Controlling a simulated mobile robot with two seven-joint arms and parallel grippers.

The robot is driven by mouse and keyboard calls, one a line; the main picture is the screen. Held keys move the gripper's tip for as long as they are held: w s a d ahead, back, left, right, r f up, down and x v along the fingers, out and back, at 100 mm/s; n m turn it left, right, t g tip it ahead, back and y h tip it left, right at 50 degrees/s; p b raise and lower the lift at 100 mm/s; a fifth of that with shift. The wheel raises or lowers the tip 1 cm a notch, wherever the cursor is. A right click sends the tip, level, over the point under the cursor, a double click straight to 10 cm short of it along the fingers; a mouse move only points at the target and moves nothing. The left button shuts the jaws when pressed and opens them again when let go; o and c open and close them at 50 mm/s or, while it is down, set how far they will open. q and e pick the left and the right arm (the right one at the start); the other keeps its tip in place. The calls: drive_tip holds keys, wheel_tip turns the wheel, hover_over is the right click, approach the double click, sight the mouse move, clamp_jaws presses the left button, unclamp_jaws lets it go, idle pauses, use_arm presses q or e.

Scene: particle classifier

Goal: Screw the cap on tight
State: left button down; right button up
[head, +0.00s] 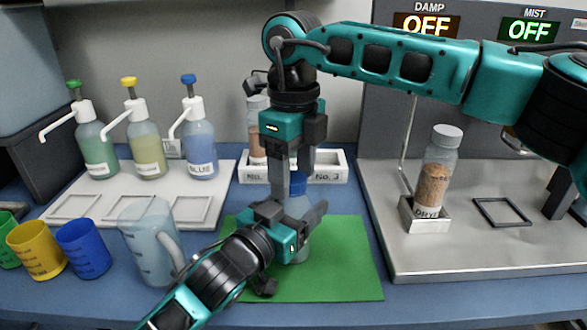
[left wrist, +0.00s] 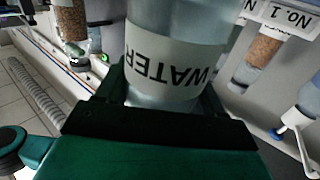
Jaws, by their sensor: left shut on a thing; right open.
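A clear bottle (head: 302,248) stands over the green mat, partly hidden by my left gripper. In the left wrist view its white label reads WATER (left wrist: 165,65). My left gripper (head: 296,213) is shut on the bottle's body from the near left. A blue cap (head: 298,184) shows at the bottle's top. My right gripper (head: 292,176) points straight down from above, open, with its fingers at the cap. I cannot tell whether they touch the cap, and the bottle's neck and thread are hidden.
The green mat (head: 345,262) has free room right of the bottle. A clear jug (head: 148,240) and coloured cups stand left. Pump bottles stand on a white tray (head: 110,213) behind. A jar (head: 437,175) labelled DRY stands on the metal platform (head: 470,250). A white rack (head: 330,165) is behind.

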wheel_tip(320, 180, up, 12)
idle(0.6)
use_arm(q)
drive_tip(key=shift+c, duration=0.3)
unclamp_jaws()
drive_tip(key=p+v, duration=0.1)
drive_tip(key=v, duration=1.2)
use_arm(e)
drive_tip(key=shift+r, duration=0.6)
